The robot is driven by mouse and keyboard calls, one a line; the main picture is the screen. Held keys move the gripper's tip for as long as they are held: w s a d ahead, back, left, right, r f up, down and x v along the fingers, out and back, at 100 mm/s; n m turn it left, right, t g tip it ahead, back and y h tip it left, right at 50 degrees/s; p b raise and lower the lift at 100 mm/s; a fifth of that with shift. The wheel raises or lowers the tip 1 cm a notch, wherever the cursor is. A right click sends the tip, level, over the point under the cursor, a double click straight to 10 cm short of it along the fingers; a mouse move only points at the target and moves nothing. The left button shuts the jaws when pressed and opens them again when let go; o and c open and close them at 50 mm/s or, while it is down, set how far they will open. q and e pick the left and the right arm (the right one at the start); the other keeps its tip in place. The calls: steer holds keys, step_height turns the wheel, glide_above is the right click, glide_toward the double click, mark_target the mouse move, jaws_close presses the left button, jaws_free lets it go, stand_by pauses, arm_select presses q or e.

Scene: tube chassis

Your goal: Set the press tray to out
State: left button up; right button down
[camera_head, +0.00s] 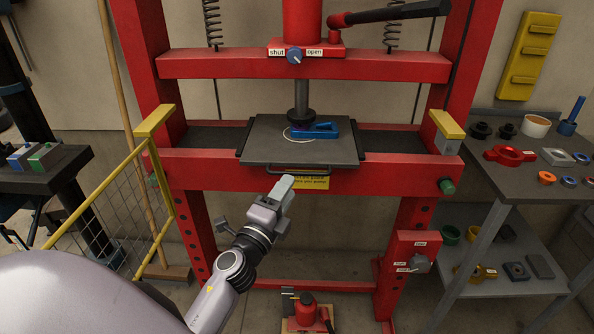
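The press tray (262,151) is a dark grey plate lying across the red press bed, with a bar handle (300,172) along its front edge. A blue part (322,130) and a pale ring mark (291,137) show on it, under the press ram (301,113). I cannot tell whether the ram touches the part. My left gripper (286,183) points up toward the handle from below and in front, close to its left end. I see its fingers edge-on, so the gap between them is hidden. My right gripper is out of view.
A yellow mesh guard (110,205) stands open at the left. A shut/open knob (294,56) is on the upper beam, and a red switch box (418,255) is on the right leg. A side bench (530,182) with several parts stands at the right.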

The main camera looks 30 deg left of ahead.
mark_target(297, 173)
arm_select(q)
steer(key=shift+p+x, duration=0.3)
steer(key=shift+x, duration=2.8)
jaws_close()
